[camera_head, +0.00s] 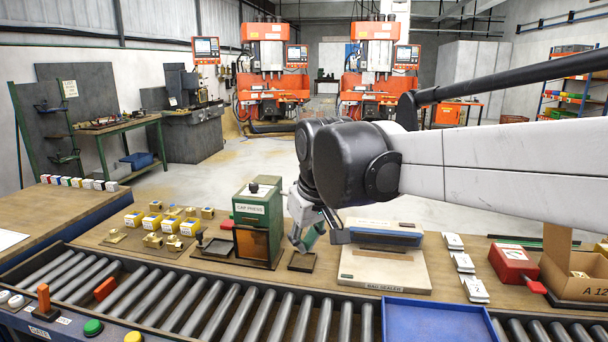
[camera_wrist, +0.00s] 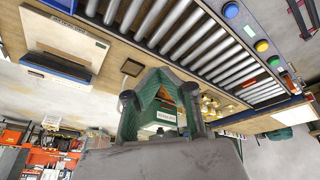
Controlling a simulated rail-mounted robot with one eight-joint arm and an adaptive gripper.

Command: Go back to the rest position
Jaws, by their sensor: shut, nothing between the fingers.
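My gripper (camera_head: 306,242) hangs at the end of my arm, above the bench between the green cap press (camera_head: 258,222) and the bag sealer (camera_head: 385,268). In the wrist view my gripper's green-padded fingers (camera_wrist: 162,76) come together at the tips, shut and empty. The cap press (camera_wrist: 163,117) shows behind and between the fingers. A small dark square tray (camera_head: 302,262) lies on the bench just under the gripper in the head view, apart from it. My arm hides part of the room at the right.
A roller conveyor (camera_head: 180,305) runs along the front, with a blue tray (camera_head: 430,320) at its right. Yellow boxes and brass parts (camera_head: 165,225) lie left of the press. White packs (camera_head: 463,262), a red box (camera_head: 512,262) and a carton (camera_head: 572,275) stand at the right.

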